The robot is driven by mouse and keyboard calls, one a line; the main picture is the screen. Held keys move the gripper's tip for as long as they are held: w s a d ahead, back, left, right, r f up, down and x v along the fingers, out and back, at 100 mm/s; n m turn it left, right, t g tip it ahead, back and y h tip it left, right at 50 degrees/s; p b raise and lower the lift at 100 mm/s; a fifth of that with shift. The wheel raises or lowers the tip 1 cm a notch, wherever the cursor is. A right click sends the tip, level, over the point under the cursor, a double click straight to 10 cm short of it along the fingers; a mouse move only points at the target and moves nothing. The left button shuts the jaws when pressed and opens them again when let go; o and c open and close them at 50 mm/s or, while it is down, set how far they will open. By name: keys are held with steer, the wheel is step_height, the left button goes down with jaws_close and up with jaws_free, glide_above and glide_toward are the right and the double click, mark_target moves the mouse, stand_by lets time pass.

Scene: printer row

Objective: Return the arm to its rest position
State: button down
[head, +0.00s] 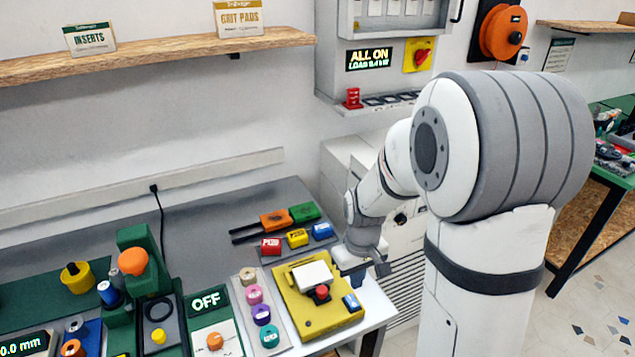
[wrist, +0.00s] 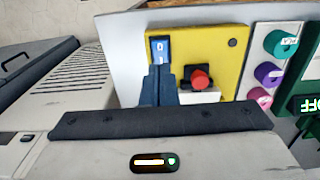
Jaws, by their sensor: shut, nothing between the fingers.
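My arm (head: 500,150) is bent, its upper part large at the right of the head view, its forearm reaching left and down. My gripper (head: 378,267) hangs near the right edge of the bench, beside the yellow plate (head: 308,325). In the wrist view my gripper (wrist: 161,75) is shut, with nothing seen between its dark fingers. Its tips appear just in front of a small blue block (wrist: 159,48) on the yellow plate; I cannot tell whether they touch.
The plate bears a red button (head: 322,292) and a white pad (head: 312,274). Coloured knobs (head: 262,315) and an OFF panel (head: 209,301) stand to its left. Red, yellow and blue blocks (head: 297,237) lie behind. A wooden shelf (head: 150,55) is on the wall.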

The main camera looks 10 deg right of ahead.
steer(key=s+r+m+t, duration=0.3)
steer(key=s+r, duration=1.1)
steer(key=shift+s+r+m, duration=0.25)
steer(key=shift+r+m, duration=0.05)
steer(key=shift+r, duration=0.1)
steer(key=shift+w+d, duration=0.1)
